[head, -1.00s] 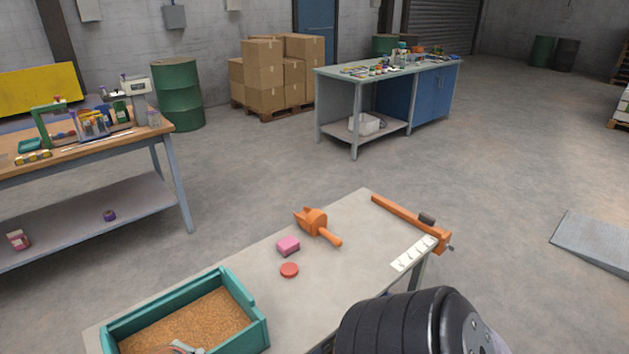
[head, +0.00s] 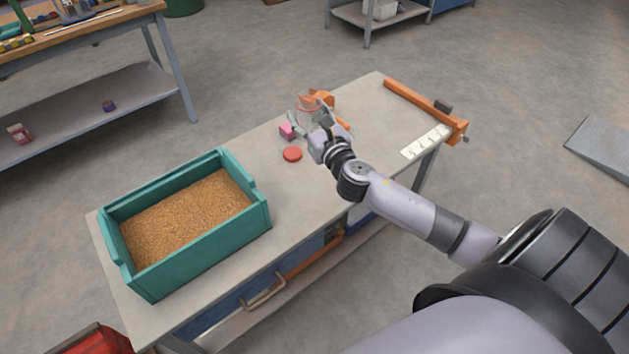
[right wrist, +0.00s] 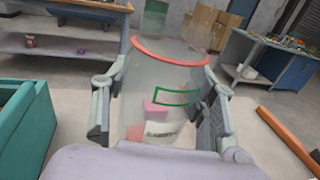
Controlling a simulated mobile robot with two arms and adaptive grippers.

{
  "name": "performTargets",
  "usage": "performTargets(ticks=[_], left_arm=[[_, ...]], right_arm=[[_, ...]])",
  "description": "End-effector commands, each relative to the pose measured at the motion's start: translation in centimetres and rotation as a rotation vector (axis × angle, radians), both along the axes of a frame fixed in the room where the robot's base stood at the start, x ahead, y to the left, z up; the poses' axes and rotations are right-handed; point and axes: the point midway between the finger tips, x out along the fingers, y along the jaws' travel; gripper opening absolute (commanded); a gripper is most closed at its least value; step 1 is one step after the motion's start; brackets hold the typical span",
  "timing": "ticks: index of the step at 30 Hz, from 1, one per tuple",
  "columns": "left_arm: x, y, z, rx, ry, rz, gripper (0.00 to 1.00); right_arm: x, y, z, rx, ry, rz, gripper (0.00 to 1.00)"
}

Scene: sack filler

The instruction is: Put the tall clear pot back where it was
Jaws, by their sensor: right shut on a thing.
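The tall clear pot (right wrist: 165,95) is see-through, with an orange ring near its top and a green rectangle on its side. It stands upright in the right wrist view between the fingers of my right gripper (right wrist: 160,110), which is shut on it. In the head view the pot (head: 309,103) shows faintly at the end of my right arm, in my right gripper (head: 314,122), over the table's far part. Whether its base touches the table cannot be told. My left gripper is not in view.
A teal box of brown grain (head: 262,213) stands on the grey table (head: 245,265). A red disc (head: 292,154), a pink block (head: 287,131), an orange tool (head: 322,97), a white strip (head: 426,142) and an orange bar (head: 425,104) lie nearby.

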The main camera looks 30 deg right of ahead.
Motion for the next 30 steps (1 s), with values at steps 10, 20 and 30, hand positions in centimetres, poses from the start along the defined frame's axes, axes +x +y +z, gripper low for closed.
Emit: performTargets(ticks=[10,20,30], left_arm=[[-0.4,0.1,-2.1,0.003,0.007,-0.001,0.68],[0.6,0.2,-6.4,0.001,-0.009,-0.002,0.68],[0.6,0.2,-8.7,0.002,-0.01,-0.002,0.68]], right_arm=[[1.6,-2.2,-3.8,0.005,0.005,-0.033,0.23],[1.5,-2.1,-12.7,0.005,0.003,-0.031,0.23],[1.5,-2.0,-16.3,0.001,0.002,-0.029,0.23]])
